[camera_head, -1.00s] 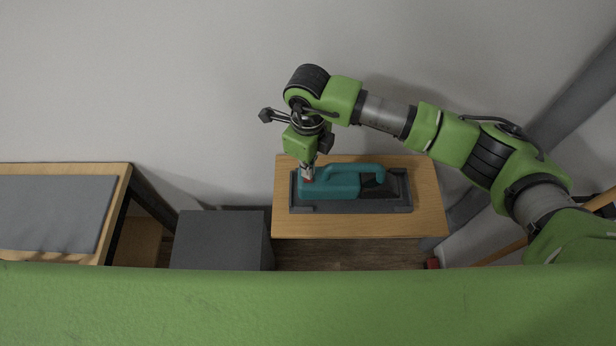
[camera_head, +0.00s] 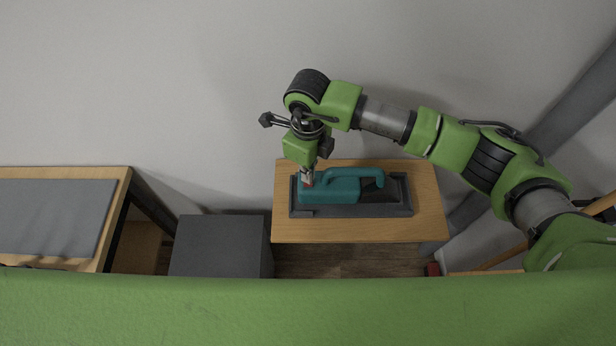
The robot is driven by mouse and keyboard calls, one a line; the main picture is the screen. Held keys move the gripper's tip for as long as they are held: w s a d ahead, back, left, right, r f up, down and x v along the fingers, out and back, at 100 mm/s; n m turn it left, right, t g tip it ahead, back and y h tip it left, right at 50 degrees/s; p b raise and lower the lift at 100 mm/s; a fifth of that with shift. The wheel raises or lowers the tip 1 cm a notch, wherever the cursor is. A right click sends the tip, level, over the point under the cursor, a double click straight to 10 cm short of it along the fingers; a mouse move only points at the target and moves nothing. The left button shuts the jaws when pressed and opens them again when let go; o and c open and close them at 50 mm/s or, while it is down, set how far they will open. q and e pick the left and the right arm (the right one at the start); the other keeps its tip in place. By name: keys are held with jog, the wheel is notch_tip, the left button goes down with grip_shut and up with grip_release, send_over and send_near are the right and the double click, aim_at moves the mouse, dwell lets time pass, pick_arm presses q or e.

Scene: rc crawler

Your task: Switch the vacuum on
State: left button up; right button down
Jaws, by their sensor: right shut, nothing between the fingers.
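The teal vacuum (camera_head: 335,191) lies in a dark grey tray (camera_head: 360,210) on a small wooden table. Its loop handle points to the right. My right gripper (camera_head: 307,183) points down at the left end of the vacuum, with its fingers shut and nothing between them. A bit of red shows at its fingertips, on the vacuum's top left. The tips seem to be at or just above the vacuum; I cannot tell whether they touch. The gripper partly hides that end. My left gripper is not in view.
The small wooden table (camera_head: 428,215) has bare wood around the tray. A dark grey box (camera_head: 220,245) stands left of it. A larger table with a grey mat (camera_head: 55,215) is at far left. A pale wall lies behind.

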jog(key=shift+f+b, duration=1.15)
jog(key=shift+f, duration=0.05)
dwell(0.8)
jog(key=shift+r, duration=0.2)
jog(key=shift+r+p, duration=0.6)
jog(key=shift+r, duration=0.3)
jog(key=shift+r+p, duration=0.95)
jog(key=shift+r, duration=1.5)
